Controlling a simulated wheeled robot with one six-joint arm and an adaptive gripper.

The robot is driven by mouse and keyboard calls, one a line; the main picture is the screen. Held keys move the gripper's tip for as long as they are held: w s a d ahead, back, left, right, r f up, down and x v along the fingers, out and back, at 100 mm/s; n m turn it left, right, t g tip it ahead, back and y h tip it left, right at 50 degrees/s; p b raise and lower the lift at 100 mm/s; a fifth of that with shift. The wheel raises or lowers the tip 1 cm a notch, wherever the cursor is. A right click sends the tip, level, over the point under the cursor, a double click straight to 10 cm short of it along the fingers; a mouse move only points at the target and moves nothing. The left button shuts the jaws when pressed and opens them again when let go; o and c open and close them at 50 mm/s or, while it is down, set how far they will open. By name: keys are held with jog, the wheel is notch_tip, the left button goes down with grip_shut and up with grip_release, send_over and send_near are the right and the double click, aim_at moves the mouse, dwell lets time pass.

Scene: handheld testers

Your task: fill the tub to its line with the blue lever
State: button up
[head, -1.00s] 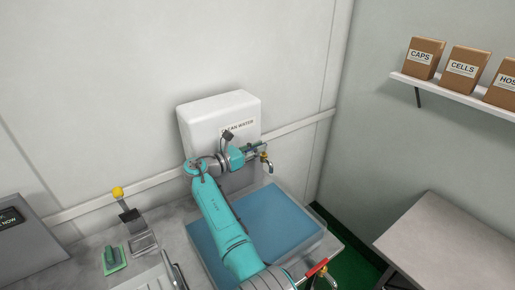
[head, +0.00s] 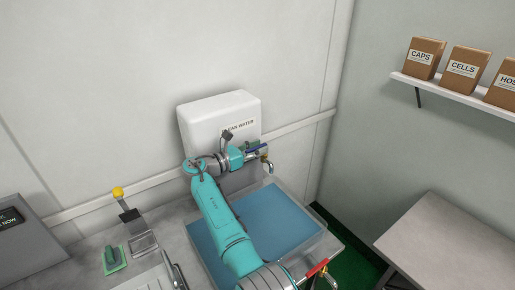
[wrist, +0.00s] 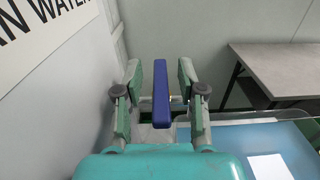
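The blue lever (head: 258,149) sits on the tap below the white clean water tank (head: 208,122). My gripper (head: 250,149) is at the lever. In the wrist view the blue lever (wrist: 161,92) stands between the two fingertips of my gripper (wrist: 160,84), with a gap on each side, so the gripper is open around it. The clear tub (head: 301,207) stands below the tap and holds blue water, partly hidden by my arm. I cannot make out the fill line, nor any stream from the spout (head: 266,164).
A red lever (head: 317,268) sits at the tub's near right corner. A yellow-knobbed lever (head: 118,192) and a green-handled tool (head: 113,257) are on the left counter. A grey table (head: 450,245) stands to the right. Boxes sit on a wall shelf (head: 440,87).

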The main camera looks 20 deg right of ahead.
jog(key=v, duration=1.2)
jog(key=shift+s, duration=0.1)
